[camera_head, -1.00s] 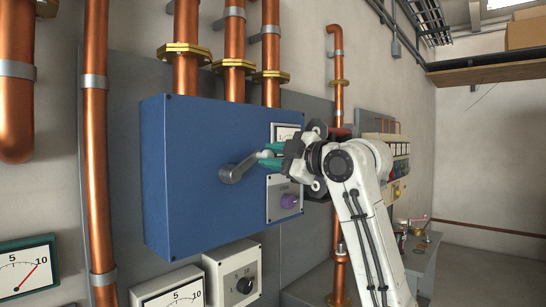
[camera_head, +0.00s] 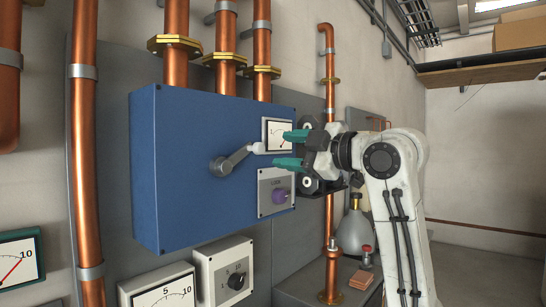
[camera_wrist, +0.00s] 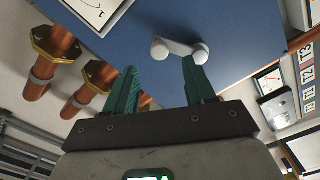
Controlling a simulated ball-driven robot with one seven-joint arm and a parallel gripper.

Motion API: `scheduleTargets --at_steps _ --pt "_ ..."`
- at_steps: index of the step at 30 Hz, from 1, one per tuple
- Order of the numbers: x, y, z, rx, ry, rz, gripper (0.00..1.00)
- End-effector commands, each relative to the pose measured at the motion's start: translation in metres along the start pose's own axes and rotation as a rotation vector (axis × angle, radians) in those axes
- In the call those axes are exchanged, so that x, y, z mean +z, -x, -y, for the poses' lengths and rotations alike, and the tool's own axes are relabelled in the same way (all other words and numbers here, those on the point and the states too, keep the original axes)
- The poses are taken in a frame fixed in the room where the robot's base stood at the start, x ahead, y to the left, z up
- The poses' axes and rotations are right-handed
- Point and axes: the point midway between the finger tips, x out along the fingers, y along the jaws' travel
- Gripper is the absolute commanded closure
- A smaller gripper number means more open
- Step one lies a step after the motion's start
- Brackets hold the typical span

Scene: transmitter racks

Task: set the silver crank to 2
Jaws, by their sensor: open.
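The silver crank (camera_head: 231,161) is on the front of the blue box (camera_head: 180,170). Its arm points up and to the right from the hub, toward the small gauge (camera_head: 278,135), and ends in a pale knob. The crank also shows in the wrist view (camera_wrist: 180,47), beyond the fingertips. My gripper (camera_head: 292,149) is open and empty, to the right of the crank knob and apart from it. In the wrist view its green fingers (camera_wrist: 160,75) are spread, with the crank ahead of them. No number scale around the crank is readable.
A grey panel with a purple knob (camera_head: 279,195) sits below the small gauge, close under my gripper. A selector box with a black knob (camera_head: 236,281) and a dial gauge (camera_head: 163,290) are lower. Copper pipes (camera_head: 261,50) rise above the box.

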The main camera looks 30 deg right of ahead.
Motion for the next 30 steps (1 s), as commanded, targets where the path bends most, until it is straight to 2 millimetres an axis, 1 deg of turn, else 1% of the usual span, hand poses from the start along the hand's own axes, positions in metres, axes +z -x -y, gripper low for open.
scheduleTargets --at_steps 1,3,6,9,26,28,30 --pt "0.002 0.009 0.002 0.002 0.003 0.002 0.46" --pt "0.001 0.020 0.001 0.002 0.001 0.001 0.46" --pt "0.001 0.030 0.001 0.001 0.000 0.001 0.46" --pt "0.001 0.036 0.001 0.000 0.001 0.002 0.46" --pt "0.001 0.037 0.000 -0.001 0.000 0.001 0.46" --pt "0.002 0.037 0.002 -0.003 -0.005 0.003 0.46" --pt "0.009 0.034 0.011 -0.012 -0.030 0.012 0.46"
